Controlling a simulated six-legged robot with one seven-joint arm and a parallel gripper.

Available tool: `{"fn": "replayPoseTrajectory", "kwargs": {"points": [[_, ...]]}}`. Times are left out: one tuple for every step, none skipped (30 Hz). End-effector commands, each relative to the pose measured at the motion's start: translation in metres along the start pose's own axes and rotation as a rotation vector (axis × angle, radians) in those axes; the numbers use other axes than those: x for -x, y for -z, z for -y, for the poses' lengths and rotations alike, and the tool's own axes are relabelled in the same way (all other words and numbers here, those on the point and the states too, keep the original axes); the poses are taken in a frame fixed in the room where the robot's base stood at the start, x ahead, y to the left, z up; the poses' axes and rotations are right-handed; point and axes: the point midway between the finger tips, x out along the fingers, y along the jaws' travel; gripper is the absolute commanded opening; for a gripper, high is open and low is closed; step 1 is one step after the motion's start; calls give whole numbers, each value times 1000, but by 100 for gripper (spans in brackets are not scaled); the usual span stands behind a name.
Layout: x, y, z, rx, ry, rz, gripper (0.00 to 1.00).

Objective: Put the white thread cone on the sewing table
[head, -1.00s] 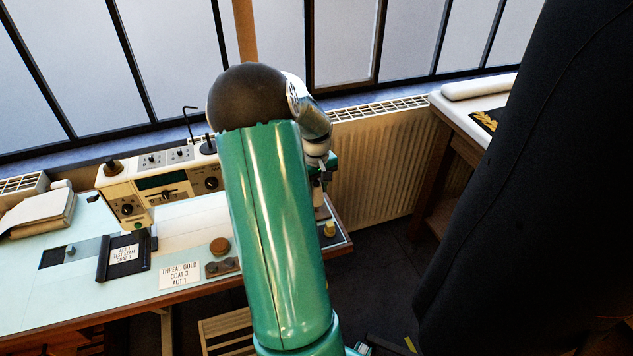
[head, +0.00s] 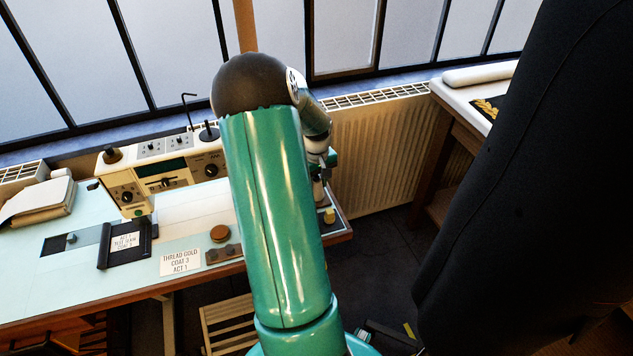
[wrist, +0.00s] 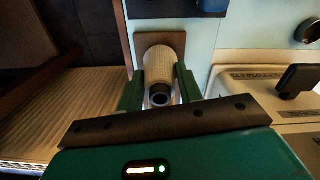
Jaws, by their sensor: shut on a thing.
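The white thread cone (wrist: 160,66) is between the green fingers of my gripper (wrist: 160,88) in the wrist view, with its dark-ringed end toward the camera. My gripper is shut on it. Behind the cone is a brown square (wrist: 142,41); I cannot tell whether the cone touches it. The sewing table (head: 55,292) has a pale blue top and a wooden front edge in the head view. My gripper (head: 325,172) is at the table's right end there, mostly hidden by my arm.
A cream sewing machine (head: 142,196) stands at the back of the table. A black holder (head: 108,255), a thread-gold card (head: 180,263) and a brown round piece (head: 219,233) lie in front. A yellow item (head: 330,215) is at the right end. A dark hanging form (head: 510,190) fills the right side.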

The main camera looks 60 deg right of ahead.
Motion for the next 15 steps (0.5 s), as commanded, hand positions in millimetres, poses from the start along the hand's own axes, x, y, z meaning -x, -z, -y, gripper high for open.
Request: {"fn": "replayPoseTrajectory", "kwargs": {"points": [[0, 0, 0, 0, 0, 0, 12], [0, 0, 0, -1, 0, 0, 12], [0, -1, 0, -1, 0, 0, 12], [0, -1, 0, -1, 0, 0, 12], [0, -1, 0, -1, 0, 0, 12], [0, -1, 0, -1, 0, 0, 12], [0, -1, 0, -1, 0, 0, 12], [0, -1, 0, -1, 0, 0, 12], [0, -1, 0, -1, 0, 0, 12], [0, -1, 0, -1, 0, 0, 12], [0, -1, 0, -1, 0, 0, 12], [0, -1, 0, -1, 0, 0, 40], [0, -1, 0, -1, 0, 0, 45], [0, -1, 0, 0, 0, 0, 51], [0, -1, 0, 0, 0, 0, 59]]}}
